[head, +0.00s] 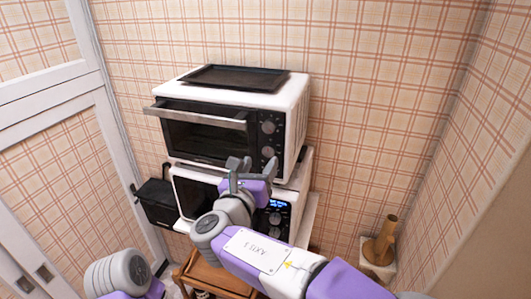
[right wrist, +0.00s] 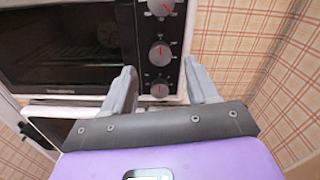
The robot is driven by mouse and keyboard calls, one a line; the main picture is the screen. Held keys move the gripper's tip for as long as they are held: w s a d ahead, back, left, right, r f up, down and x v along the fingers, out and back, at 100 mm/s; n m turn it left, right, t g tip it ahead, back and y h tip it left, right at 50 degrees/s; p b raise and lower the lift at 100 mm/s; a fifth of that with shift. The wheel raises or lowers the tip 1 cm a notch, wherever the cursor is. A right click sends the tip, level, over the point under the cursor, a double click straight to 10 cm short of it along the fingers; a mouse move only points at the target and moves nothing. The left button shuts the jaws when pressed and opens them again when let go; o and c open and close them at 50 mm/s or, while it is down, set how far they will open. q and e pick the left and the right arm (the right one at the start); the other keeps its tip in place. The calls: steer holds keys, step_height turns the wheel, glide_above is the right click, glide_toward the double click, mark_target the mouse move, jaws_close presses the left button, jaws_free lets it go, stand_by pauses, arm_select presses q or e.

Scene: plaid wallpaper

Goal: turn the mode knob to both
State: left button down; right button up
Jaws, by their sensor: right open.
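The toaster oven (head: 213,128) has a white body and a dark door with a silver handle. Its right-hand panel carries three round knobs in a column. The top knob (right wrist: 160,8), middle knob (right wrist: 160,53) and bottom knob (right wrist: 160,88) show in the right wrist view; the upper two have red pointer lines. The labels are too small to read, so I cannot tell which is the mode knob. My right gripper (head: 253,167) is open and empty before the lower panel. In the right wrist view its fingertips (right wrist: 158,72) stand either side of the lower knobs, apparently not gripping anything.
A black tray (head: 235,77) lies on the oven. A white microwave (head: 194,193) with a lit display stands below, partly hidden by my right arm. A black box (head: 158,203) is at left, and a brown object (head: 381,243) at lower right. The plaid wall closes the right side.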

mark_target(268, 151)
steer(key=x, duration=0.5)
steer(key=shift+w, duration=0.1)
